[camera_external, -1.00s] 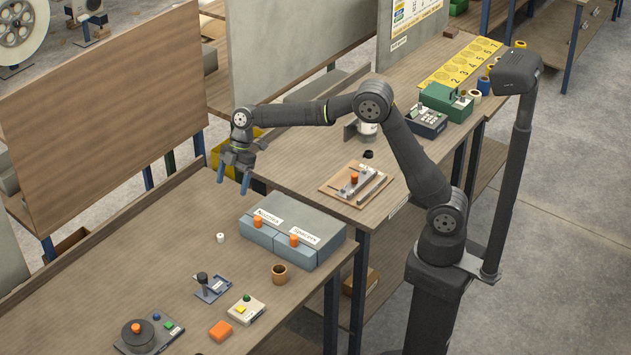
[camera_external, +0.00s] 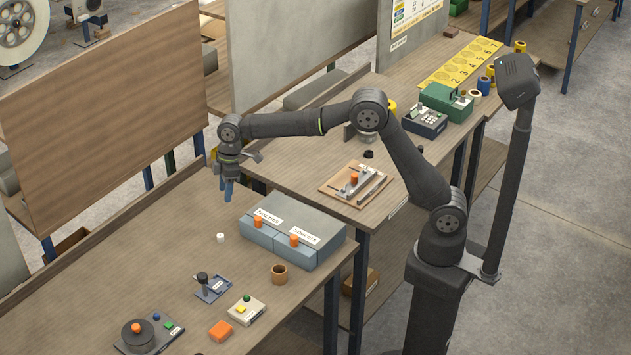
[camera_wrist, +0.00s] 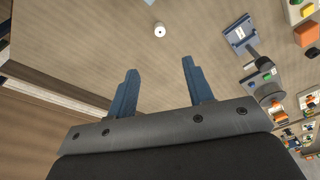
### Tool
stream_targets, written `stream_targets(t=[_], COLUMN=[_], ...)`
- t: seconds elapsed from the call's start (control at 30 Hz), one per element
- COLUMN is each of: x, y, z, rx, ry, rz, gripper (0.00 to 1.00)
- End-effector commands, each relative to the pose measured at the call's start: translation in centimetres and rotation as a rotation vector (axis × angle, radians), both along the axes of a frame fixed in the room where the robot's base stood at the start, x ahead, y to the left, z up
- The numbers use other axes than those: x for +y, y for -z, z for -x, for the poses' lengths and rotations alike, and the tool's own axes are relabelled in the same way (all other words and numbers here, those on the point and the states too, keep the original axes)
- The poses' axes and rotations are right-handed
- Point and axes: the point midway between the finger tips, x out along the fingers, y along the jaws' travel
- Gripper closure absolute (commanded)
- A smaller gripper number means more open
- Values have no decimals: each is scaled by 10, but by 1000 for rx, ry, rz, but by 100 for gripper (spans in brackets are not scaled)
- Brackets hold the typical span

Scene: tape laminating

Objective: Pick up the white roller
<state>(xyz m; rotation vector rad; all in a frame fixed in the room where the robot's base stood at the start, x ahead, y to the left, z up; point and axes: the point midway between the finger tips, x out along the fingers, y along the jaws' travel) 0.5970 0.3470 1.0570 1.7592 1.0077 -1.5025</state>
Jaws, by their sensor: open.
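The white roller (camera_external: 220,238) is a small white cylinder standing on the wooden bench, left of the grey drawer box. It also shows in the wrist view (camera_wrist: 159,30) near the top middle, with a dark hole in its end. My gripper (camera_external: 226,196) hangs above the bench, pointing down, above and slightly right of the roller in the external view. In the wrist view its two blue fingers (camera_wrist: 158,66) are apart with nothing between them. The roller lies beyond the fingertips, roughly in line with the gap.
A grey box with drawers labelled Nozzles and Spacers (camera_external: 275,252) stands right of the roller. A brown cup (camera_external: 279,273), a blue fixture (camera_external: 212,288), a button box (camera_external: 246,310) and an orange block (camera_external: 221,331) lie nearer the front. The bench left of the roller is clear.

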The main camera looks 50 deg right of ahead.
Motion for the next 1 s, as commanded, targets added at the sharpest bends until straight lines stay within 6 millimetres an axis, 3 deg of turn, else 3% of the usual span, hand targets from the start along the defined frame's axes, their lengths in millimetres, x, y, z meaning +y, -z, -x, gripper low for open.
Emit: stream_targets(t=[0.27, 0.7, 0.83, 1.0], x=[11, 21, 23, 24], y=[2, 91, 109, 118], z=[2, -6, -8, -9], rx=[-9, -7, -8, -10], ry=[127, 128, 128, 127], rz=[36, 37, 36, 35], gripper=[53, 53, 53, 53])
